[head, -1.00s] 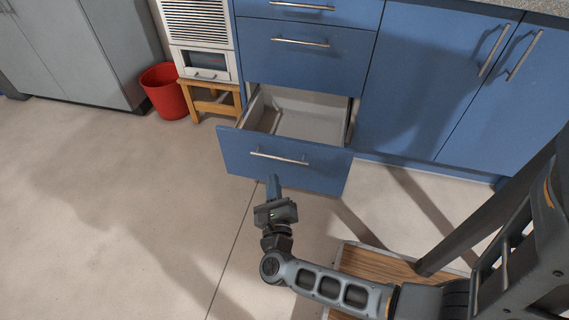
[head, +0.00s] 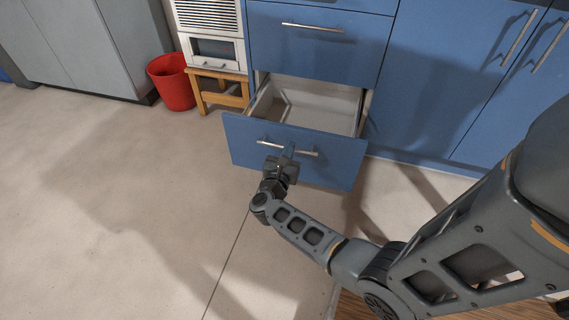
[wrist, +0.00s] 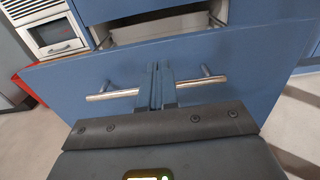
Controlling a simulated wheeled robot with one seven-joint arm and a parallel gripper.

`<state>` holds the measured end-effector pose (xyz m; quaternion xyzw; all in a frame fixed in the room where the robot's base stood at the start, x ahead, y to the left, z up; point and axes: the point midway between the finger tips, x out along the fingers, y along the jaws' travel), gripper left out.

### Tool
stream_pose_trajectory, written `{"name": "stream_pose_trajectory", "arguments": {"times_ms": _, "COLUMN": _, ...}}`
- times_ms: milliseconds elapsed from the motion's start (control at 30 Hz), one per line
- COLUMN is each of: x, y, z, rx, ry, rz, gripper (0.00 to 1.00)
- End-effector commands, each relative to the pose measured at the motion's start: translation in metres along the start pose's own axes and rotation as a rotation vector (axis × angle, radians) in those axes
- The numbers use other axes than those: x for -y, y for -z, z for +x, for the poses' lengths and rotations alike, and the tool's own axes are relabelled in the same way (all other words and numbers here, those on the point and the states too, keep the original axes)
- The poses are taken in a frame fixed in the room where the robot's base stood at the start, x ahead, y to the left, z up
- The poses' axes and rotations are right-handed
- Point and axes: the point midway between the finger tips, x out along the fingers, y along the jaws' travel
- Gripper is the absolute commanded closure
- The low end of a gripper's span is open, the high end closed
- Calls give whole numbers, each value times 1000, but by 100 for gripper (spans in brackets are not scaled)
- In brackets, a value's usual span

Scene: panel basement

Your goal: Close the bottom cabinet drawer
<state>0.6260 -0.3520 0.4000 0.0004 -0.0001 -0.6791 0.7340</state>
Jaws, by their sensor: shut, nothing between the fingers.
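The bottom cabinet drawer (head: 240,149) is blue with a bar handle (head: 267,143) and stands pulled out, its empty grey inside showing. The drawer front also fills much of the wrist view (wrist: 232,98), with the handle (wrist: 110,94) running across it. My gripper (head: 291,150) is shut and empty, in front of the middle of the handle. In the wrist view its two fingers (wrist: 160,72) lie together and cover the handle's middle. I cannot tell whether the fingertips touch the drawer front.
Shut blue drawers (head: 318,42) are above, and blue cupboard doors (head: 435,80) are to the right. A red bucket (head: 173,84) and a wooden stool (head: 219,90) under a white appliance (head: 215,52) stand left. The floor (head: 110,200) at left is clear.

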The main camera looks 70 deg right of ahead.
Motion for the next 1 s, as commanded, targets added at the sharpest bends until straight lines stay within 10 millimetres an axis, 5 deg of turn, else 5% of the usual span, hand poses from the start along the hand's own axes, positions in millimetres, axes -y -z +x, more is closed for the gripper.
{"name": "stream_pose_trajectory", "arguments": {"times_ms": 300, "x": 0, "y": 1, "z": 39, "rx": 1, "ry": 0, "rz": 0, "gripper": 100}}
{"name": "stream_pose_trajectory", "arguments": {"times_ms": 1000, "x": 11, "y": 1, "z": 54, "rx": 1, "ry": 1, "rz": 0, "gripper": 100}}
